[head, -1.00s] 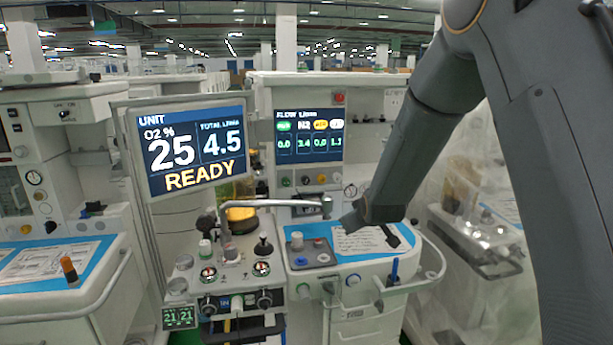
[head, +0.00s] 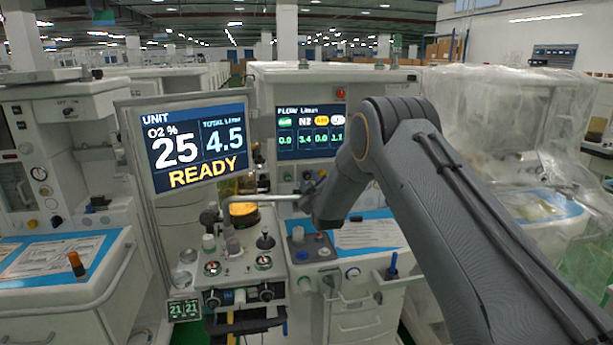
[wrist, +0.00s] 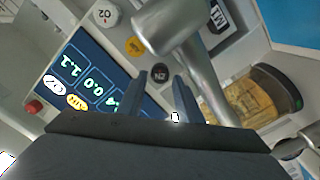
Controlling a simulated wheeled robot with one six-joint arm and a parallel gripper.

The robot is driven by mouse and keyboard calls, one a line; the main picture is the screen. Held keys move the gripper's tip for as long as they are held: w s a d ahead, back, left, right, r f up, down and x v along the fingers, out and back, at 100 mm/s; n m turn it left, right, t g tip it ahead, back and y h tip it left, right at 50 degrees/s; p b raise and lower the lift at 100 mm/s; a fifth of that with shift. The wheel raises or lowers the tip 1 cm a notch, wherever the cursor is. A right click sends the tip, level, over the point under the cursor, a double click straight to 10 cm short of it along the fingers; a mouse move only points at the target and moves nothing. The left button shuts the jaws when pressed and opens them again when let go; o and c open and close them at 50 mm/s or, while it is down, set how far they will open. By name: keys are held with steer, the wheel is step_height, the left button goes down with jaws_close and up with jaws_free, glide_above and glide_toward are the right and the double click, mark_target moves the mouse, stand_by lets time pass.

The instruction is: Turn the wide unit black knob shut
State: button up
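The black knob (wrist: 160,73), marked N2, sits on the wide unit's front panel below the flow screen. In the wrist view it appears between and beyond the fingertips of my gripper (wrist: 163,88). The fingers are apart and empty, and I see no contact with the knob. A yellow knob (wrist: 133,45) and a white O2 knob (wrist: 104,14) sit beside it. The flow screen (head: 311,132) reads 3.4 under N2. In the head view my forearm hides my fingertips.
A metal arm with a thick rounded end (wrist: 160,25) crosses close to the knobs. A tilted UNIT screen (head: 188,147) reading READY stands to the left. An amber canister (wrist: 250,100) is near the gripper's right side. A plastic-draped machine (head: 515,125) stands at right.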

mark_target(307, 176)
steer(key=shift+p+x, duration=0.35)
steer(key=shift+x, duration=1.6)
steer(key=c, duration=0.8)
